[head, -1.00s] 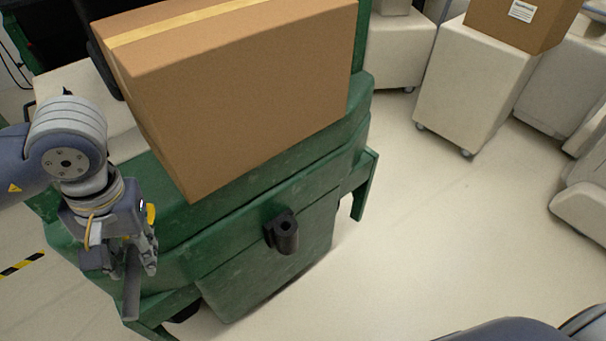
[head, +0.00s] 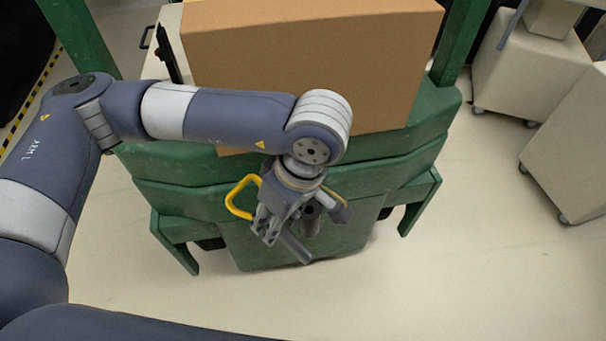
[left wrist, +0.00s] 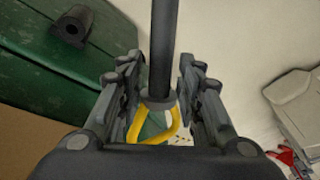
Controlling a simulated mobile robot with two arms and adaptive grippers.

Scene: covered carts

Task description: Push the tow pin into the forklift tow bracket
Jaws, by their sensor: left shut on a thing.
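The tow pin is a dark rod (left wrist: 163,45) with a yellow loop handle (head: 232,201). My left gripper (head: 273,228) is shut on the pin; in the left wrist view the fingers (left wrist: 158,92) flank its collar and the rod points away from them. In the head view the rod (head: 295,248) slants down to the right. The black tow bracket (head: 312,216) sits on the forklift's green rear, partly hidden by the gripper. The bracket, with its round hole, shows clear of the pin at upper left in the left wrist view (left wrist: 74,24). My right gripper is not in view.
The green forklift body (head: 178,204) carries a large cardboard box (head: 310,60) above the bracket. Pale covered carts (head: 528,70) stand at the right. The floor (head: 470,270) in front and to the right is clear.

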